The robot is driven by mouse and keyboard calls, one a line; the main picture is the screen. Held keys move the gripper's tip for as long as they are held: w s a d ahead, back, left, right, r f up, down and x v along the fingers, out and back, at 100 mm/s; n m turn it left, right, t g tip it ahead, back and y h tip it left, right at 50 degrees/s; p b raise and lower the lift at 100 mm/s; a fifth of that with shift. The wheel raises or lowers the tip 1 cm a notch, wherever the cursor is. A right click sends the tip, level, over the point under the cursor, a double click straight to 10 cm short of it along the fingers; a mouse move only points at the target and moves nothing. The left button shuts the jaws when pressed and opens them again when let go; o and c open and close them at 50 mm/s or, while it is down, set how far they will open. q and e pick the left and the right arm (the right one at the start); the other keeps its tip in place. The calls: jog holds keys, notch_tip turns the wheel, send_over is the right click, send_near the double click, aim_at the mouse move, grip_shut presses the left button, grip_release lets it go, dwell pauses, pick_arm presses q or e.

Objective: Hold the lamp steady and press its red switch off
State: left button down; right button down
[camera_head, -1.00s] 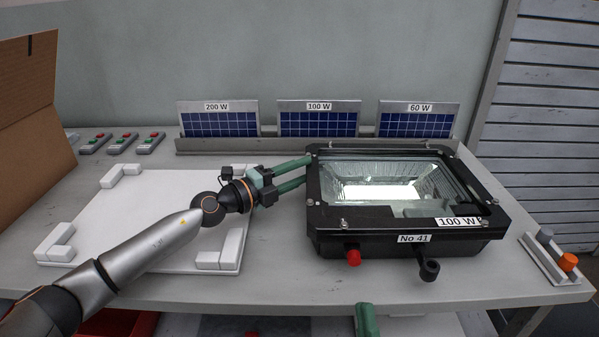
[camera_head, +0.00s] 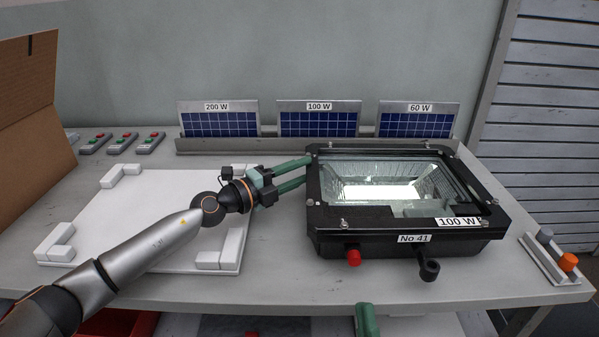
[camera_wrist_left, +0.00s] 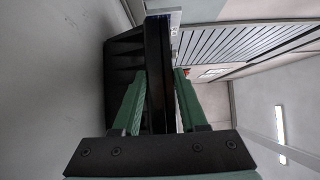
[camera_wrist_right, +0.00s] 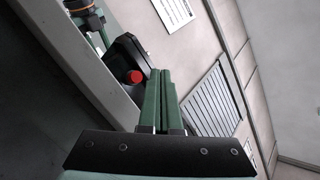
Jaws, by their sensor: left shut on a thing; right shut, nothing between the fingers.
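The black floodlight (camera_head: 400,243) labelled "100 W" and "No 41" lies on the bench, glass up, with a bright patch behind its glass. Its red switch (camera_head: 353,257) sticks out of the front side, left of a black cable gland (camera_head: 428,269). My left gripper (camera_head: 308,170) is shut on the lamp's left rim; its fingers straddle the black rim in the left wrist view (camera_wrist_left: 158,80). My right gripper (camera_head: 366,318) shows only as green fingers at the bottom edge, below the switch and apart from it. In the right wrist view its fingers (camera_wrist_right: 158,75) are together and empty, close to the red switch (camera_wrist_right: 134,77).
A white board (camera_head: 130,195) with corner blocks lies left of the lamp. Three solar panels (camera_head: 318,123) stand in a rack behind. Several small switch boxes (camera_head: 122,143) sit at the back left, beside a cardboard box (camera_head: 30,110). A small holder (camera_head: 550,262) with grey and orange knobs is at the right.

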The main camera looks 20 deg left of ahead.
aim_at(360, 296)
jog(key=s+n+g+y, duration=0.1)
jog(key=n+g+y, duration=0.1)
jog(key=n, duration=0.2)
jog(key=s+d+r+n+g+y, duration=0.1)
jog(key=n+g+y, duration=0.1)
jog(key=n+g, duration=0.1)
jog(key=s+n+g+y, duration=0.1)
jog(key=n+g, duration=0.2)
jog(key=n, duration=0.1)
jog(key=shift+s+d+r+n+y, duration=0.15)
jog(key=shift+r+n+y, duration=0.15)
jog(key=shift+y, duration=0.1)
jog(key=shift+w+a, duration=0.45)
jog(key=shift+w, duration=0.95)
jog(key=shift+w+a, duration=0.45)
jog(key=shift+w, duration=0.95)
jog(key=shift+w+a, duration=0.45)
jog(key=shift+w, duration=0.95)
jog(key=shift+w, duration=0.1)
jog(key=shift+w+a, duration=0.15)
jog(key=shift+w, duration=0.15)
